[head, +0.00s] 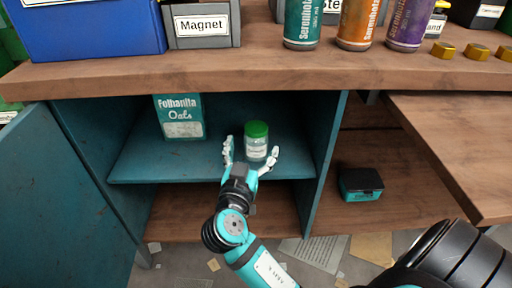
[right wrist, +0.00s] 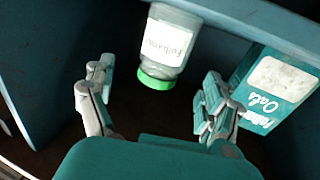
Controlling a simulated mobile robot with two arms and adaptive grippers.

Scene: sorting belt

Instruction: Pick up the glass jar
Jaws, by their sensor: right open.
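The glass jar (head: 256,147) is clear, with a green lid and a white label, and stands upright on the teal cabinet's middle shelf (head: 140,168). My right gripper (head: 251,153) is open in front of the shelf, with one finger on each side of the jar in the head view. In the right wrist view the jar (right wrist: 168,42) appears upside down, ahead of and between the spread fingers (right wrist: 157,76). No finger visibly touches it. My left gripper is not in view.
An oats box (head: 180,117) stands on the same shelf, left of the jar. The wooden counter (head: 180,68) overhangs the shelf, and the cabinet's side panels flank it. An open door (head: 62,190) is at left. A teal-and-black box (head: 360,184) sits lower right.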

